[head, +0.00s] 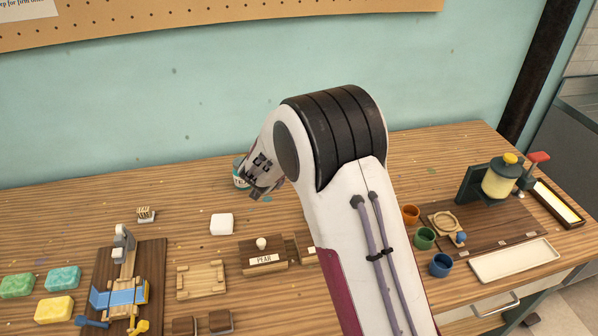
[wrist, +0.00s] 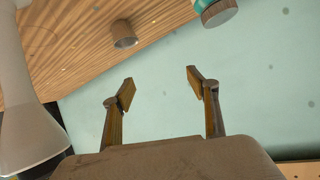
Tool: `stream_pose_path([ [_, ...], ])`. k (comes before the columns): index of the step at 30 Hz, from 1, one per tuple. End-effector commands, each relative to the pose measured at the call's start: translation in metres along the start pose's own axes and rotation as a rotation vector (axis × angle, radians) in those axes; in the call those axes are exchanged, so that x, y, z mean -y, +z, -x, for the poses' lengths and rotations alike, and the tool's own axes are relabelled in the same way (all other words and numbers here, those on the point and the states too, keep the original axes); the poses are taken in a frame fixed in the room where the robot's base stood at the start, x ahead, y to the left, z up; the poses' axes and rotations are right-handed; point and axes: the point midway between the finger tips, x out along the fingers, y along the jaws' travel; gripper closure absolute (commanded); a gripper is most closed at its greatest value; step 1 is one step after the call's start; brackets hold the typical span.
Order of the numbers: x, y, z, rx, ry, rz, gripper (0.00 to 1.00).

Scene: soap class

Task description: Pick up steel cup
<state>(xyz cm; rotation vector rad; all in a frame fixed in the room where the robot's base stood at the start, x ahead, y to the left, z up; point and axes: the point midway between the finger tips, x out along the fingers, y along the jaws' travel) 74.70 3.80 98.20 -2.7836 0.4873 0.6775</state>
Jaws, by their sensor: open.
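My gripper (wrist: 160,86) is open, its two fingers apart with nothing between them. In the head view my gripper (head: 262,184) hangs over the back of the table, partly hidden by my wrist. In the wrist view a small grey-brown metallic cylinder (wrist: 124,35), which may be the steel cup, stands on the wooden table beyond the fingertips, apart from them. I cannot make out a steel cup in the head view; my arm hides part of the table.
A teal container (head: 238,174) stands close behind my gripper; a teal-and-brown object (wrist: 215,10) shows in the wrist view. A white block (head: 221,224), a PEAR box (head: 263,262) and coloured soaps (head: 62,279) lie nearer. Orange, green and blue cups (head: 410,214) stand right. The wall (head: 180,110) is behind.

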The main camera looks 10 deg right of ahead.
Motion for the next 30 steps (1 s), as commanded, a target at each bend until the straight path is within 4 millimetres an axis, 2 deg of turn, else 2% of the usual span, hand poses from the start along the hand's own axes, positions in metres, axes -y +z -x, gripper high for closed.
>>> stream_pose_path([
  [6, -0.017, 0.034, -0.033, -0.031, 0.107, 0.011, 0.41],
  [13, -0.037, 0.063, -0.054, -0.059, 0.209, 0.028, 0.41],
  [18, -0.044, 0.072, -0.059, -0.069, 0.244, 0.036, 0.41],
  [30, -0.046, 0.073, -0.06, -0.071, 0.249, 0.036, 0.41],
])
